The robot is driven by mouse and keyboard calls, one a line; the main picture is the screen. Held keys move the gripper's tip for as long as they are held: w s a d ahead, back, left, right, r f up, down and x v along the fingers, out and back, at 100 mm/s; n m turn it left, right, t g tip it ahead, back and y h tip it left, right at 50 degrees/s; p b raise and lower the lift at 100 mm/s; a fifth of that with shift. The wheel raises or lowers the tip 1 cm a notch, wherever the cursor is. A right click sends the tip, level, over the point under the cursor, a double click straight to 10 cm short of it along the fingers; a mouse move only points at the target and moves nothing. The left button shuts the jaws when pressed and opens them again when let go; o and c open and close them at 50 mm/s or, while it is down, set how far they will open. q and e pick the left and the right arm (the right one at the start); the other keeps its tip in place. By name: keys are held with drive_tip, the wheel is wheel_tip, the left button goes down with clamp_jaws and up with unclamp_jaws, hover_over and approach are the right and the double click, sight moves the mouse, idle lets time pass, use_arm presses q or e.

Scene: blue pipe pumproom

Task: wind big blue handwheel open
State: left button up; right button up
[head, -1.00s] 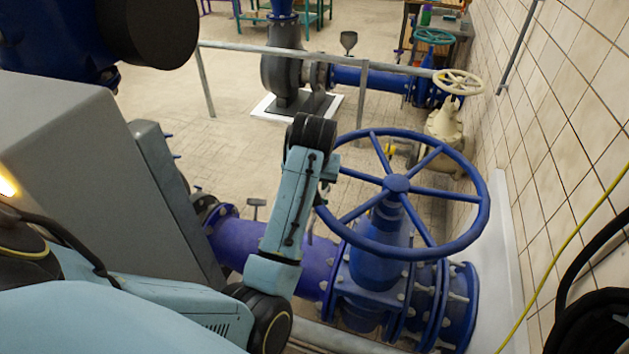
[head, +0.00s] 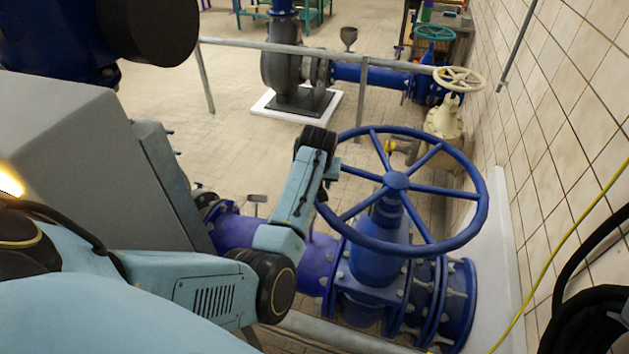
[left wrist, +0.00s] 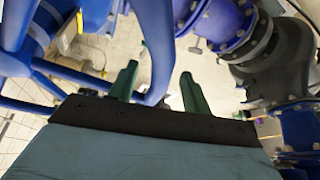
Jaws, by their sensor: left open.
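The big blue handwheel (head: 397,181) is a spoked ring lying nearly level on top of a blue valve (head: 378,258). My left gripper (head: 328,182) is at the left part of its rim in the head view, partly hidden by my own wrist. In the left wrist view, the green fingers of my left gripper (left wrist: 160,72) are open. The blue rim (left wrist: 153,45) of the handwheel passes between them, and I cannot tell whether either finger touches it. My right gripper is in neither view.
A tiled wall (head: 560,150) with a yellow cable and black hose stands close at the right. A grey rail (head: 300,48) crosses behind. A smaller cream handwheel (head: 458,80) stands beyond the blue one. A purple pipe (head: 235,232) runs left from the valve.

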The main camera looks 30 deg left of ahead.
use_arm(q)
drive_tip(key=shift+w+a+f, duration=0.15)
drive_tip(key=shift+w+f, duration=0.05)
drive_tip(key=shift+f, duration=0.35)
drive_tip(key=shift+c, duration=0.3)
clamp_jaws()
